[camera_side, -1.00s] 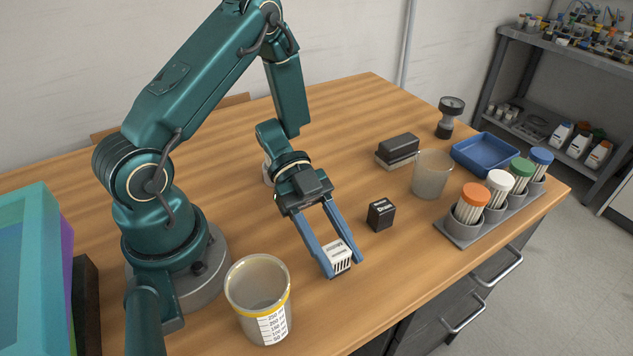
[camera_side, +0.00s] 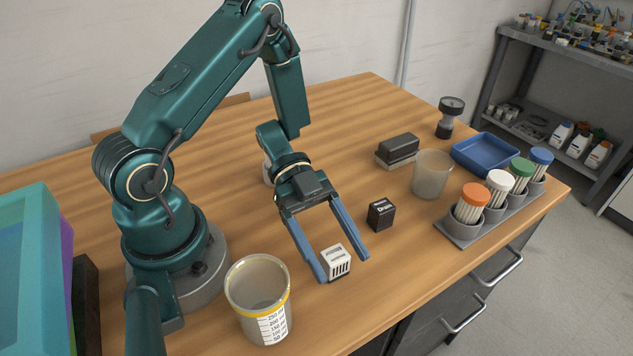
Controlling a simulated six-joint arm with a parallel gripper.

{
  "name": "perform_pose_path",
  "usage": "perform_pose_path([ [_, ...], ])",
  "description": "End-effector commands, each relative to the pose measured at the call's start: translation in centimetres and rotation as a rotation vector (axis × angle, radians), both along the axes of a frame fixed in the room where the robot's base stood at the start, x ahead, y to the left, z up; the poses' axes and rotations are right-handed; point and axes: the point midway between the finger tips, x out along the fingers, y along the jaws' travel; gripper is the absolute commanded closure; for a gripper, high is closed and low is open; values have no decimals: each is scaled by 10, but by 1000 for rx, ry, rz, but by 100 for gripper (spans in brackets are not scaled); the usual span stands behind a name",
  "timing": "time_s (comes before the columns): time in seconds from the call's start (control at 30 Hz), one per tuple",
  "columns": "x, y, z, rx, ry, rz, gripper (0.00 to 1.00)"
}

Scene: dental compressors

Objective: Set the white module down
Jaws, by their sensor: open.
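The white module (camera_side: 336,262) is a small white block with dark slots on its front face. It stands on the wooden table (camera_side: 300,325) near the front edge. My gripper (camera_side: 345,270) is open, with its two blue fingers on either side of the module. The right finger is clearly apart from it. The left finger is close to the module's left side, and I cannot tell whether it touches.
A black module (camera_side: 381,214) stands just behind the right finger. A graduated beaker (camera_side: 259,302) is at the front left. A cloudy cup (camera_side: 431,175), a rack of capped holders (camera_side: 463,238) and a blue tray (camera_side: 486,154) are to the right. The table's front edge is close.

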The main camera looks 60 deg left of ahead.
Motion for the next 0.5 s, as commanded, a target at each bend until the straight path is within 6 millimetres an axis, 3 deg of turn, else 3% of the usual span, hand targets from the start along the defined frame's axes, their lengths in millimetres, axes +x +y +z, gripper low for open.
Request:
perform_pose_path([
  [0.07,1,4,8,1,-4,3,26],
  [0.27,2,48,24,3,-6,8,26],
  [0.5,0,47,62,2,-5,0,26],
])
